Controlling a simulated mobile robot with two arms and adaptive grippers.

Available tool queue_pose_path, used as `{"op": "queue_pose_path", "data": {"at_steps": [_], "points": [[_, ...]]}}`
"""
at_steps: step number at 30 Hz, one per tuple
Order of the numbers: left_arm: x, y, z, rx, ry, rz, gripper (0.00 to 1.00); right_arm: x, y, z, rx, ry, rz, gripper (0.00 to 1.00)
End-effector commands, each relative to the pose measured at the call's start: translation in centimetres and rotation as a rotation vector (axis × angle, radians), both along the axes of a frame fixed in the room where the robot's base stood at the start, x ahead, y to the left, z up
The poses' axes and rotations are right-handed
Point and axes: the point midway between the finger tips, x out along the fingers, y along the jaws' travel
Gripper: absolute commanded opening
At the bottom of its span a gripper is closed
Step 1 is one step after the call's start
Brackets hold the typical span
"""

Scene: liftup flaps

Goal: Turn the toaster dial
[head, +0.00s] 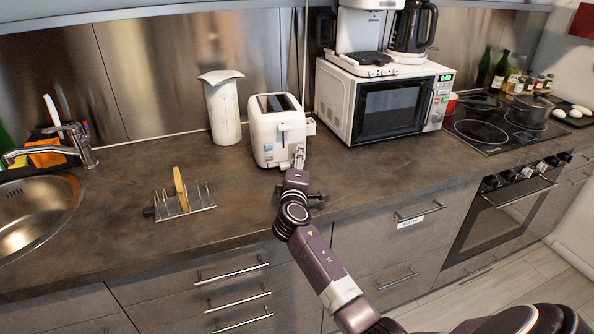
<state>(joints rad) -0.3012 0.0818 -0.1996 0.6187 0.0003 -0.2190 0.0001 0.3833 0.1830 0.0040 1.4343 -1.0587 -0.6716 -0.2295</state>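The white toaster (265,135) stands on the dark counter left of the microwave, with its slots on top. A lever and a small bluish mark show on its front face. I cannot make out the dial; the lower right of the front is covered by my gripper. My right gripper (299,157) reaches up from the lower right to that lower right front of the toaster. It looks very near or touching. Its fingers are too small to tell whether they are open or shut. My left gripper is not in view.
A white microwave (345,112) with a coffee maker (370,35) on top stands right of the toaster. A white vase (223,112) stands close to its left. A toast rack (185,205) sits on the counter (125,195) near the sink (35,215).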

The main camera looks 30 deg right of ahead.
Motion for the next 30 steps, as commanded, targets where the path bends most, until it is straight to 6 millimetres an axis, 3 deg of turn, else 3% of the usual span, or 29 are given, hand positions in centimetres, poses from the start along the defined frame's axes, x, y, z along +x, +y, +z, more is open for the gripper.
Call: {"op": "queue_pose_path", "data": {"at_steps": [18,30], "points": [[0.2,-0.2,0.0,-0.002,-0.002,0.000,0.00,-8.1,6.3,-0.1,0.001,0.002,0.000,0.34],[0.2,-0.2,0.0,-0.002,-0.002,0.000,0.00,-8.9,6.9,0.0,0.001,0.001,-0.001,0.34]]}}
